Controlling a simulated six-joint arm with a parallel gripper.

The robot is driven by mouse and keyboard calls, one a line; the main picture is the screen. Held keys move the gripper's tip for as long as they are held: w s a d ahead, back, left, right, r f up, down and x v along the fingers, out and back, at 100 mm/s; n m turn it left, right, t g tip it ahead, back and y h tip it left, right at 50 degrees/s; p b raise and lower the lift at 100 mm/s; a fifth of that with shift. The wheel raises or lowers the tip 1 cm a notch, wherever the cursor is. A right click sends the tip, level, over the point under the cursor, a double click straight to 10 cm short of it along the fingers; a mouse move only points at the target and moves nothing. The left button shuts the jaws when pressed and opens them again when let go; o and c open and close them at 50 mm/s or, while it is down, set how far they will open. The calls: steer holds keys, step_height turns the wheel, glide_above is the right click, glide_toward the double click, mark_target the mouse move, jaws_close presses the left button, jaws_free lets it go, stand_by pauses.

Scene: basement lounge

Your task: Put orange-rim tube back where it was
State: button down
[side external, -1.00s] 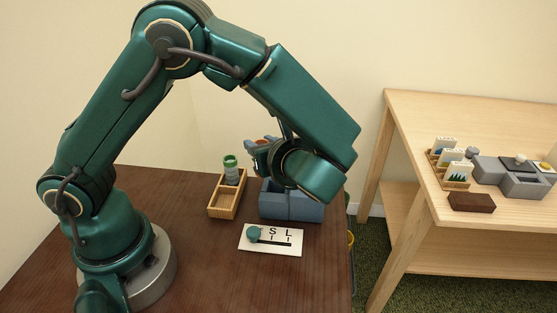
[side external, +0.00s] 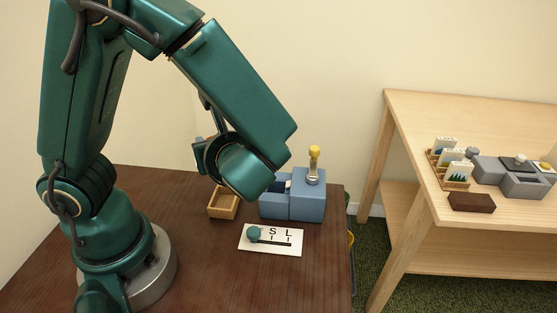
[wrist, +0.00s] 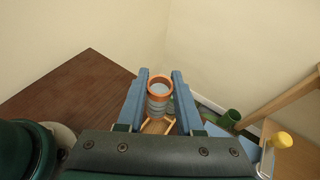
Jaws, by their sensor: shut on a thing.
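My gripper (wrist: 158,88) is shut on the orange-rim tube (wrist: 159,88), a grey ribbed tube held upright between the two blue fingers. In the side external view my gripper (side external: 201,156) is above the wooden rack (side external: 223,214), mostly hidden by my wrist, and the tube cannot be made out clearly there. In the wrist view part of the rack (wrist: 156,128) shows below the tube. The tube looks apart from the rack, but the exact gap cannot be told. The green-rim tube in the rack is hidden by my arm in the side view.
A blue-grey box (side external: 307,204) with a yellow-topped knob (side external: 314,152) stands right of the rack. A white card marked S and L (side external: 271,239) with a teal knob lies in front. The dark table is clear toward the front. A light wooden table (side external: 480,120) stands at right.

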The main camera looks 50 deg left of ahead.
steer(key=shift+d+f, duration=0.25)
steer(key=shift+f, duration=3.85)
steer(key=shift+f, duration=0.1)
steer(key=c, duration=0.6)
jaws_free()
steer(key=shift+o, duration=0.2)
